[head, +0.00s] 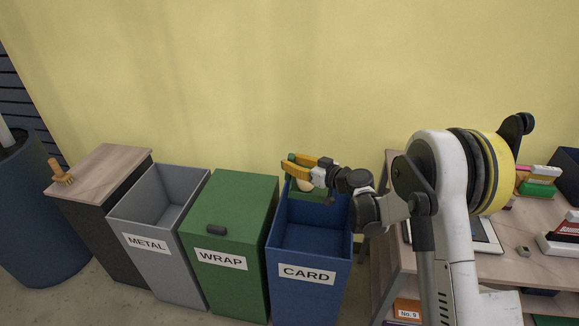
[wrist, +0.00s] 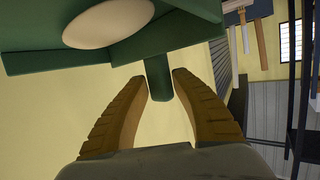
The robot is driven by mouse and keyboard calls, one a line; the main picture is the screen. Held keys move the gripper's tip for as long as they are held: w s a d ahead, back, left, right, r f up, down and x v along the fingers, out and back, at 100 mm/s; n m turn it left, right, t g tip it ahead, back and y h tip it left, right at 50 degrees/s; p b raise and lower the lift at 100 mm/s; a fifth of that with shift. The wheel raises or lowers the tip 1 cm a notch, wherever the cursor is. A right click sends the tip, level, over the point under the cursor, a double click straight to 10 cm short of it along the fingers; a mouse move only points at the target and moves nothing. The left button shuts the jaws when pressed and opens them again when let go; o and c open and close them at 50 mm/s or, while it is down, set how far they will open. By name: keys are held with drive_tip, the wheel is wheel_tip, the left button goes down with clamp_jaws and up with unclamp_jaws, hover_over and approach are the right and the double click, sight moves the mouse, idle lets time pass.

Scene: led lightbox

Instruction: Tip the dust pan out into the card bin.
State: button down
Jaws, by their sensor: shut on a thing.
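My gripper (head: 300,168) is shut on the handle of the green dust pan (wrist: 100,55). In the wrist view the green handle sits between the two yellow-brown fingertips (wrist: 158,82). A pale, rounded thing (wrist: 108,22) shows against the pan. In the head view the pan (head: 314,196) hangs by the back of the blue card bin (head: 310,270), at about its rim, partly behind the gripper. The pale thing (head: 304,185) shows there too. The card bin is open at the top, and the part of its inside that I see looks empty.
The green wrap bin (head: 230,210), with a lid on, stands left of the card bin. The open grey metal bin (head: 155,265) is beyond it, then a wood-topped cabinet (head: 100,170) with a brush (head: 60,172). A cluttered table (head: 500,265) stands to the right.

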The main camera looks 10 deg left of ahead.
drive_tip(key=shift+d+f+m+y+b, duration=0.3)
drive_tip(key=shift+d+f+y+b, duration=0.2)
drive_tip(key=shift+f+b, duration=0.4)
drive_tip(key=d+m+t+y, duration=0.1)
drive_tip(key=d+m+t, duration=0.1)
drive_tip(key=d+r+m+t+y, duration=0.1)
drive_tip(key=d+m+t+y, duration=0.1)
drive_tip(key=d, duration=0.1)
drive_tip(key=d+r+m+t+y+b, duration=0.1)
drive_tip(key=d+m, duration=0.1)
drive_tip(key=shift+w+d+r+t, duration=0.1)
drive_tip(key=shift+d+t, duration=0.3)
drive_tip(key=shift+d+m+t, duration=1.25)
drive_tip(key=shift+m+t, duration=0.35)
drive_tip(key=shift+m, duration=0.2)
drive_tip(key=shift+a, duration=0.1)
